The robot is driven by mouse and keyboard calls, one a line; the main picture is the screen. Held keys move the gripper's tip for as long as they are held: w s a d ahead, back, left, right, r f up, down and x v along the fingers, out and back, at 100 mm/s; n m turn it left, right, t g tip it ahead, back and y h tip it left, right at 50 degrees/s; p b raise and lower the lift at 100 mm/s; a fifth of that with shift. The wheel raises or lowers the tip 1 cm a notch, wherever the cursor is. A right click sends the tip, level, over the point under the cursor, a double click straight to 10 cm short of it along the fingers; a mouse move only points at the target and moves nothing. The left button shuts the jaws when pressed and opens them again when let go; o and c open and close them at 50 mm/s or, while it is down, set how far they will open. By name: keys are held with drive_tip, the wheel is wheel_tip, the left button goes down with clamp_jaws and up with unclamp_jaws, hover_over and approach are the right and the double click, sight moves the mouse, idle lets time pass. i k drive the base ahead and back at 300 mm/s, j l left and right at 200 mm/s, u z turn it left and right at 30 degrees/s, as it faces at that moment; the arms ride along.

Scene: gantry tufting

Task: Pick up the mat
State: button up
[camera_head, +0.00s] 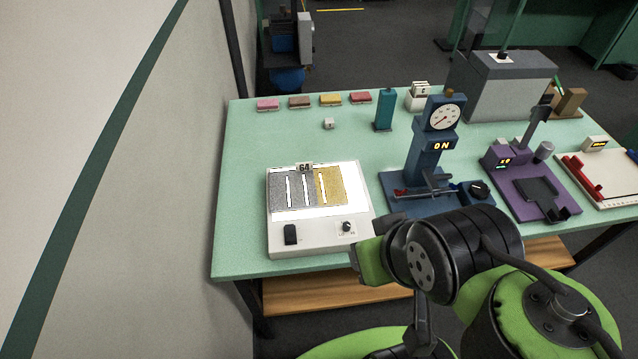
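A flat patterned piece, half speckled grey (273,189) and half yellow (337,187), lies on the lit white top of a light box (282,242) at the front left of the green table. It looks like the mat, though I cannot be sure. Several white slots or strips cross it, and a small plate reading 64 stands at its back edge. Nothing covers it. My green and black arm is folded at the lower right, in front of the table and apart from the piece. My gripper's fingers do not show.
A blue stand with a dial and an ON display (428,155) stands right of the light box. A purple device (505,185) and a white tray with red parts (603,188) stand further right. Small coloured blocks line the back left edge.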

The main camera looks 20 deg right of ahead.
sight(305, 187)
drive_tip(key=i+j+u, duration=0.15)
drive_tip(key=u, duration=0.3)
drive_tip(key=i+j+u, duration=0.1)
drive_tip(key=u, duration=0.3)
drive_tip(key=i, duration=0.1)
